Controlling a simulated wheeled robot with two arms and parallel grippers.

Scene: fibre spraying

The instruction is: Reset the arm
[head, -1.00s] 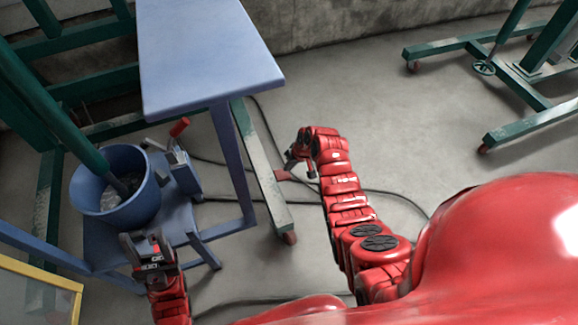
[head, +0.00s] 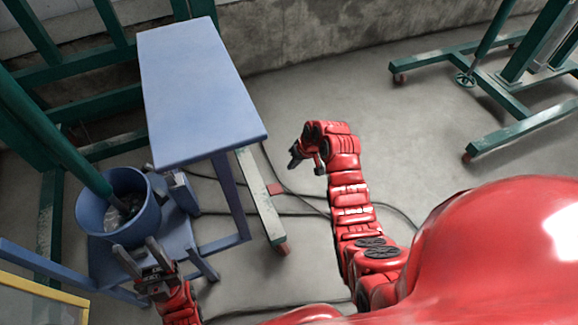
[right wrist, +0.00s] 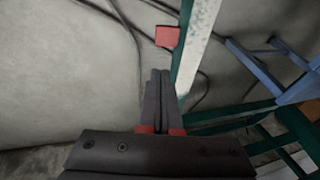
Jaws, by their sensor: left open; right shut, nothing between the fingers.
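My left arm comes in at the bottom left of the head view. Its gripper (head: 137,245) is open and empty, with its two dark fingers pointing up beside the blue bucket (head: 92,212). My right arm stretches up the middle of the head view over the floor, bent at the wrist. Its gripper (head: 294,158) points left and down, to the right of the blue table. In the right wrist view the right gripper's fingers (right wrist: 159,74) are together with nothing between them, above floor cables.
Cables (head: 300,213) cross the floor.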

